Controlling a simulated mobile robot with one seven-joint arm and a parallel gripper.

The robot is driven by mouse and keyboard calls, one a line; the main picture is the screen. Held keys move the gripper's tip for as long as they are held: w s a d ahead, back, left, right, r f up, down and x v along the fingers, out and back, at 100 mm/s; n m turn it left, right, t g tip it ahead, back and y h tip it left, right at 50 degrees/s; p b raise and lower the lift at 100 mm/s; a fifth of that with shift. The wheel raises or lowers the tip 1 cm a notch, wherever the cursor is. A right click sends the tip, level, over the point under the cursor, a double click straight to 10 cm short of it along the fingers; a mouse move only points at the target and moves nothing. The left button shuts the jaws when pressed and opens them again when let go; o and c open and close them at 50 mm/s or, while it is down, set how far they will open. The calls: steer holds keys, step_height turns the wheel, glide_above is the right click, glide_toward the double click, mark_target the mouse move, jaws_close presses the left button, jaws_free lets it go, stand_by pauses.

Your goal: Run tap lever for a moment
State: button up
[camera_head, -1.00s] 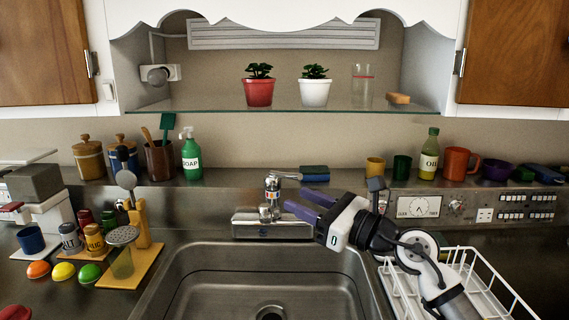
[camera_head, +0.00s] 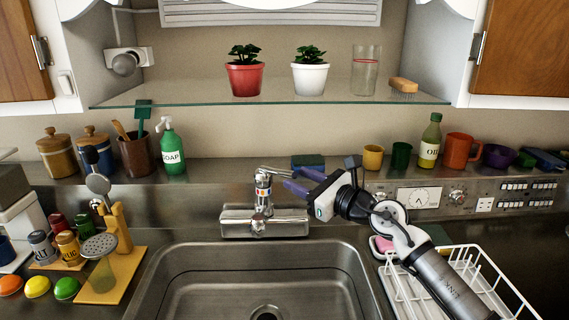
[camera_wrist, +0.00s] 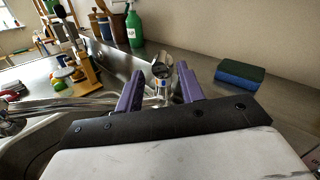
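The chrome tap (camera_head: 263,196) stands behind the sink on a wide chrome base, and its thin lever (camera_head: 277,171) points right from the top. My gripper (camera_head: 297,180) reaches in from the right with its purple fingers close to the lever's right end. In the wrist view the two fingers (camera_wrist: 158,85) are apart with nothing held between them. The tap head (camera_wrist: 160,72) shows beyond and between the fingertips. I cannot tell whether a finger touches the lever. No water shows in the sink (camera_head: 205,285).
A blue and green sponge (camera_head: 308,162) lies on the ledge behind my gripper. A white dish rack (camera_head: 470,262) stands under my arm at the right. A utensil stand (camera_head: 118,250) and spice jars are left of the sink. A glass shelf (camera_head: 270,100) holds plants above.

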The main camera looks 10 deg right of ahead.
mark_target(276, 169)
steer(key=shift+p+x, duration=0.9)
steer(key=shift+x, duration=1.8)
jaws_close()
